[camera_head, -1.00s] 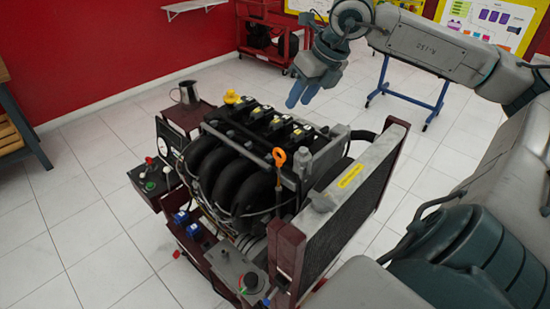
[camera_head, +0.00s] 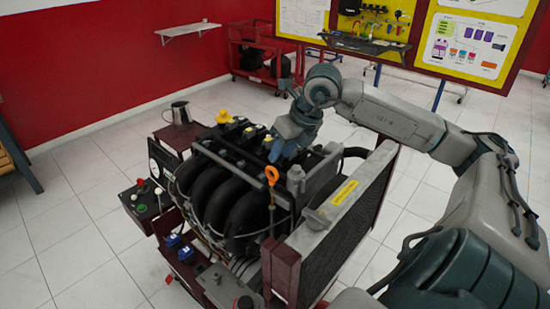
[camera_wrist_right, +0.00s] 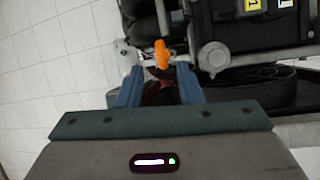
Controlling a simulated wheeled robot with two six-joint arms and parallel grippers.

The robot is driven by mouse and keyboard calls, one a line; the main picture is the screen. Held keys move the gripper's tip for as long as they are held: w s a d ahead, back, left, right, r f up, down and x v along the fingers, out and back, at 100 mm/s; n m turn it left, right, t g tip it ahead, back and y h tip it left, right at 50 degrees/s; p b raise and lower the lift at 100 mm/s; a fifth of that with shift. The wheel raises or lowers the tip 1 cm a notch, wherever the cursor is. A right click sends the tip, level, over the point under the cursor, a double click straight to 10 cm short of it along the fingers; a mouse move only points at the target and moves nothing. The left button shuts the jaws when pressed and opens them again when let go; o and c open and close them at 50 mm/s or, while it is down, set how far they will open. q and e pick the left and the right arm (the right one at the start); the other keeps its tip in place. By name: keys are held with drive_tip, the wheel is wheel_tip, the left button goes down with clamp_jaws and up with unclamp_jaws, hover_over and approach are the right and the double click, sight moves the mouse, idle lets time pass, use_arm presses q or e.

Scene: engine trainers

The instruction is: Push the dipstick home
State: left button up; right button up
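The dipstick (camera_head: 272,176) has an orange loop handle on a thin stem that runs down the front side of the engine, beside the black intake pipes. Its handle also shows in the right wrist view (camera_wrist_right: 161,54), just beyond and between the fingertips. My right gripper (camera_head: 281,152) hangs over the engine, close behind and above the handle in the head view. In the wrist view its two blue fingers (camera_wrist_right: 160,70) stand apart with nothing held between them. The lower end of the stem is hard to make out. My left gripper is not in view.
The engine (camera_head: 225,185) stands on a trainer frame, with a radiator (camera_head: 345,225) on its right side. A yellow cap (camera_head: 224,116) and a metal jug (camera_head: 180,112) are at the back left. A red cart (camera_head: 262,65) and a display board (camera_head: 470,35) stand behind.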

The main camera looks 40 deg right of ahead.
drive_tip(key=shift+p+x, duration=0.7)
drive_tip(key=shift+x, duration=1.8)
clamp_jaws()
